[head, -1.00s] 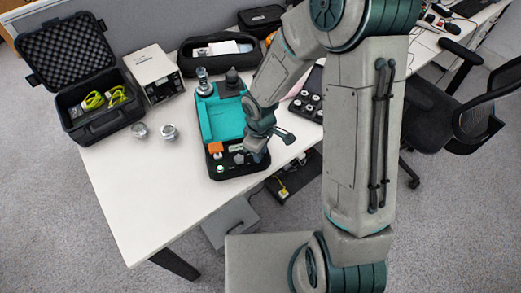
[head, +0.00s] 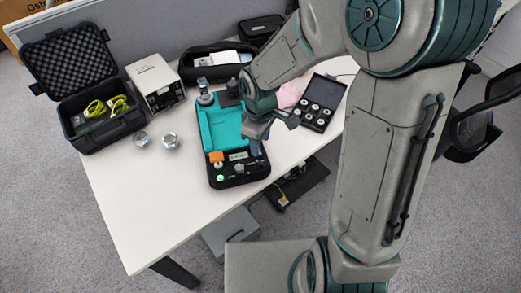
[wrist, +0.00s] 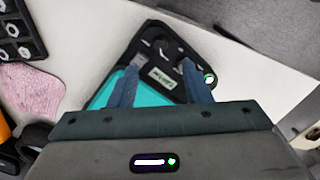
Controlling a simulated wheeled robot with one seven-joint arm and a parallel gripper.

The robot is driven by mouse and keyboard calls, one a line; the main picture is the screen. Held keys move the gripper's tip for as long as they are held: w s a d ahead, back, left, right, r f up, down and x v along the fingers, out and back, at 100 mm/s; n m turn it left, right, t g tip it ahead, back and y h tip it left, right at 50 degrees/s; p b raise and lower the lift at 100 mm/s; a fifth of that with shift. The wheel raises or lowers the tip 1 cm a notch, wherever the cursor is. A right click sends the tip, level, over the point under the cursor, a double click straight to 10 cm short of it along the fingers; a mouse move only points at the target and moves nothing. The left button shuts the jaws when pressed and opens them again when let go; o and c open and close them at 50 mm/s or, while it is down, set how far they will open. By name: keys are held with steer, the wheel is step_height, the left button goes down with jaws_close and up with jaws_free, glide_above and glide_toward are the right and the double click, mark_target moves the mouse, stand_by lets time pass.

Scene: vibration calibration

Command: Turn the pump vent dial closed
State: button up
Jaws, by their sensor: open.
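The pump unit is a black base (head: 262,172) with a teal body (head: 212,128) on the white table; it also shows in the wrist view (wrist: 135,50). Its near panel carries an orange block (head: 216,157), a pale label (wrist: 160,76) and small knobs. I cannot tell which knob is the vent dial. My gripper (head: 256,148) is over the right side of this panel. In the wrist view my gripper (wrist: 158,68) is open, its fingers apart on either side of the label, with nothing seen between them. A small round green-and-white part (wrist: 210,80) is beside the right finger.
A silver-topped post (head: 205,92) and a black knob (head: 233,87) stand at the unit's far end. A black tray of round parts (head: 318,103) and a pink cloth (head: 290,93) lie right. Two metal pieces (head: 155,141) stand left. The front left table is clear.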

steer(key=shift+r, duration=2)
steer(key=s+d+r+m+t, duration=0.3)
steer(key=s+d+r+m, duration=0.7)
steer(key=s+d+m, duration=0.1)
steer(key=shift+s+d+r+m, duration=0.3)
steer(key=shift+s+d, duration=0.15)
steer(key=shift+s, duration=0.4)
